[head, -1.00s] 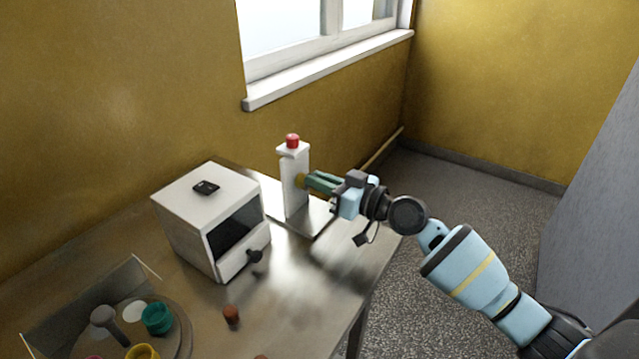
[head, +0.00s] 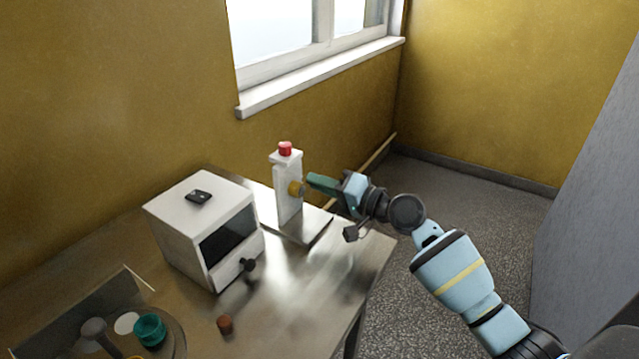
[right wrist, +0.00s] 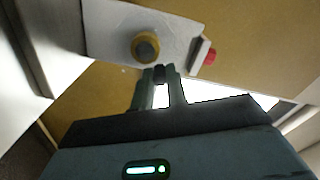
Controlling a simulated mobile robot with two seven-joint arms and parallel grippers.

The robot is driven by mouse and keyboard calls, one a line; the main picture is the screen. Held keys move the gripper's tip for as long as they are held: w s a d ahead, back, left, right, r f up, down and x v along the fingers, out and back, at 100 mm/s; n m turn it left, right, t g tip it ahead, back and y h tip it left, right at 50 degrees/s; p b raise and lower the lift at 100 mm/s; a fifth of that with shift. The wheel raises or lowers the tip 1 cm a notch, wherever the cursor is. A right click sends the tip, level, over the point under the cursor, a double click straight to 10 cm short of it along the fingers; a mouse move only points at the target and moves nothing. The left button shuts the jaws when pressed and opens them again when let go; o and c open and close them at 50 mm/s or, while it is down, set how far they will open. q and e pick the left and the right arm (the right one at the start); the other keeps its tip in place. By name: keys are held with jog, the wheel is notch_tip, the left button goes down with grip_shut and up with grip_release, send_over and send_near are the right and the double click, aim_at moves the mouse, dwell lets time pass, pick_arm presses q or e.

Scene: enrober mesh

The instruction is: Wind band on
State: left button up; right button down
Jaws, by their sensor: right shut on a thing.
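A white upright post (head: 287,205) with a red button (head: 285,149) on top stands on a flat metal plate at the table's back right. A yellow round knob (head: 296,188) is on the post's right side; it also shows with a dark centre in the right wrist view (right wrist: 146,46). My right gripper (head: 312,181) points at the knob from the right, a small gap away. Its green fingers are close together in the right wrist view, with a small dark thing (right wrist: 160,72) between the tips. I cannot tell what that is. My left gripper is out of view.
A white box (head: 185,235) with a dark window and a black knob (head: 247,265) stands left of the post. A brown piece (head: 225,324) lies in front. A round tray with a green cup (head: 149,329) is at the lower left. The table's right front is clear.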

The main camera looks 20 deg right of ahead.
jog(key=m, duration=0.2)
jog(key=f+m+p, duration=0.1)
jog(key=m, duration=0.4)
jog(key=shift+w+d+f, duration=0.15)
jog(key=shift+w+d, duration=0.15)
jog(key=shift+d, duration=0.1)
jog(key=shift+f+m+p, duration=0.25)
jog(key=shift+m+p, duration=0.25)
jog(key=shift+m, duration=0.5)
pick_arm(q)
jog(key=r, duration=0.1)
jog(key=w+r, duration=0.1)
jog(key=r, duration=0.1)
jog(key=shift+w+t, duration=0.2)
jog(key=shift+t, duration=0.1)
pick_arm(e)
jog(key=shift+f+m, duration=0.2)
jog(key=shift+m, duration=0.3)
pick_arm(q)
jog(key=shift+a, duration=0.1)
pick_arm(e)
jog(key=shift+d+f, duration=0.1)
jog(key=c, duration=1.4)
grip_release()
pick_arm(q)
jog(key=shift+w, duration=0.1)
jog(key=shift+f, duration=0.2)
pick_arm(e)
jog(key=shift+v, duration=3.9)
